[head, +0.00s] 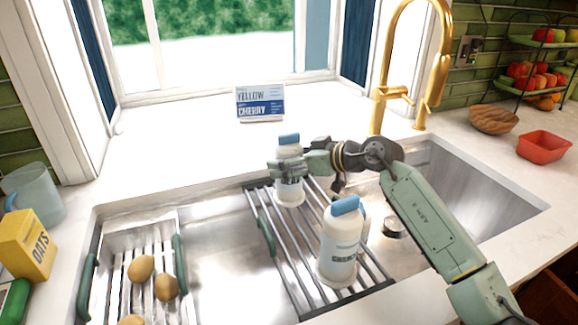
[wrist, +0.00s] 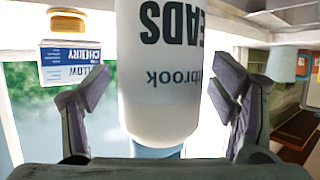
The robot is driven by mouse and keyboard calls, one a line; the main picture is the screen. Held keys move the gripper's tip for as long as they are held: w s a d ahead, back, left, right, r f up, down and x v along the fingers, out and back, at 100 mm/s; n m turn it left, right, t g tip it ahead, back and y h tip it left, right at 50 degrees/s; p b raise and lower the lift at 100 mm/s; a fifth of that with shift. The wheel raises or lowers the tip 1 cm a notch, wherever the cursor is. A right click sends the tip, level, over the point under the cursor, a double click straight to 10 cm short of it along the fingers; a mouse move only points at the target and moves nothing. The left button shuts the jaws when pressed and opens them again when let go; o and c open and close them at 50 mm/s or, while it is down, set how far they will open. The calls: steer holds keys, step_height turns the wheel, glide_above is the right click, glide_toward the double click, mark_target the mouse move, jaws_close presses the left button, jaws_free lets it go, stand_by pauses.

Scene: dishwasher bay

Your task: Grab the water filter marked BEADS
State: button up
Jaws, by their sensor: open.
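The water filter marked BEADS is a white bottle with a blue cap. It stands upright on the far part of the dark rack in the head view (head: 289,190). In the wrist view, which looks upside down, the BEADS filter (wrist: 158,95) stands between my two fingers with dark lettering showing. My gripper (head: 292,168) is open around its upper part; in the wrist view a gap shows beside each finger of the gripper (wrist: 158,92). A second white bottle with a blue cap (head: 338,250) stands nearer on the same rack; its label is partly readable.
The rack (head: 262,213) spans the steel sink (head: 220,270). A colander with potatoes (head: 180,245) sits at left. A gold faucet (head: 432,85) rises behind my arm. A blue and white sign (head: 260,104) reading YELLOW and CHERRY stands on the clear sill.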

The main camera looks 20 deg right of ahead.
steer(key=shift+w+f, duration=0.1)
steer(key=c, duration=1.7)
steer(key=shift+o, duration=0.2)
